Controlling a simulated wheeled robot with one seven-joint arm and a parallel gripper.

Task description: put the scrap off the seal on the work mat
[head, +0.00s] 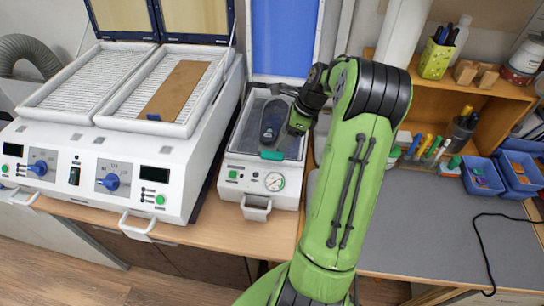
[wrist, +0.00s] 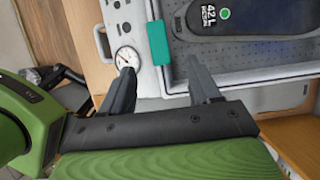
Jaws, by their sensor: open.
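The scrap is a small teal strip (head: 272,155) lying on the front rim, the seal (wrist: 232,80), of the small press with the gauge. In the wrist view the scrap (wrist: 158,44) lies just beyond my fingertips, between their lines. My gripper (wrist: 160,75) is open and empty, with its two dark fingers apart. In the head view the gripper (head: 298,120) is over the right side of the press, partly hidden by my arm. The grey work mat (head: 450,225) covers the bench to the right, partly behind my arm.
A dark form marked 42L (head: 272,118) lies in the press bed behind the scrap. The press's blue lid (head: 285,35) stands open. A white double heater (head: 110,165) is at left. Pens and blue bins (head: 482,175) stand behind the mat. Much of the mat is clear, with a black cable at right.

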